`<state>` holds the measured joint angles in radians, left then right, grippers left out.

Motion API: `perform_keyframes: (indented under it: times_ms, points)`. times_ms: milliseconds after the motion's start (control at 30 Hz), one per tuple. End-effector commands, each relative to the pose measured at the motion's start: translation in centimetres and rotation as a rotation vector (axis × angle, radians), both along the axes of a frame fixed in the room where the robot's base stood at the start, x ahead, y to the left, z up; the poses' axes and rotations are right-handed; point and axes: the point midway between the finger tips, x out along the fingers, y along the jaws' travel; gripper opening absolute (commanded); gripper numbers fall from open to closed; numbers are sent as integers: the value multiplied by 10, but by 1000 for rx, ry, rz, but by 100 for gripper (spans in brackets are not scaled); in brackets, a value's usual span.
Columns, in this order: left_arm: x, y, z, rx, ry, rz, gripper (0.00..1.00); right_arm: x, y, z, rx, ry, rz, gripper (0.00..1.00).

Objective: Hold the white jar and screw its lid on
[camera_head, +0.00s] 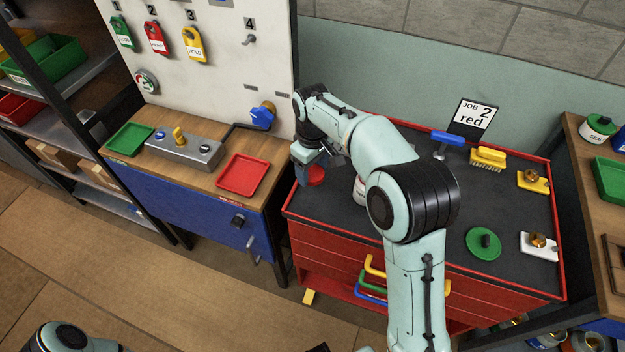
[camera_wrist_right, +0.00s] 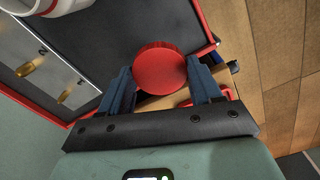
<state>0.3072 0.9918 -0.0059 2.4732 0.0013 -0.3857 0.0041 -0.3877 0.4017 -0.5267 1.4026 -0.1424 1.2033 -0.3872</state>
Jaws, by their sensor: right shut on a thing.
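A round red lid (camera_head: 316,176) is held between the blue fingers of my right gripper (camera_head: 306,172), in the air near the left edge of the red cabinet's dark top. In the right wrist view the lid (camera_wrist_right: 159,70) sits between the two fingertips (camera_wrist_right: 160,80). The white jar (camera_head: 360,190) stands on the dark top, right of the lid and apart from it. My right arm hides most of it in the head view. Part of the jar (camera_wrist_right: 62,6) shows at the top left of the right wrist view. My left gripper does not show; only part of my left arm appears at the bottom left.
The red cabinet's top (camera_head: 330,222) also bears a green disc with a dark knob (camera_head: 484,243), a yellow brush (camera_head: 488,158), a blue-handled tool (camera_head: 447,139) and a "JOB 2 red" sign (camera_head: 474,117). A workbench with a red tray (camera_head: 243,175) stands at the left.

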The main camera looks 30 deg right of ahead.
Motion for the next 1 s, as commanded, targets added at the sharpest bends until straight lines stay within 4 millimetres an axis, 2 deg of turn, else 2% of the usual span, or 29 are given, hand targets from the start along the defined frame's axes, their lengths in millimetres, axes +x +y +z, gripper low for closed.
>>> perform_keyframes:
  times_ms: [33, 200, 400, 600, 1000]
  points:
    - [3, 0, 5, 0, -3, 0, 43, 2, 0, 19, 1, -8, 0, 35]
    - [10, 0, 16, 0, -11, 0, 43, 1, 0, 65, 1, -5, -1, 35]
    - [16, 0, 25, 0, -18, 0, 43, 1, 0, 99, -1, -3, 0, 35]
    - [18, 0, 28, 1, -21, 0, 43, 0, 0, 111, 0, 1, 0, 35]
    - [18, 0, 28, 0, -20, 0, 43, 0, 0, 110, -1, 2, -1, 35]
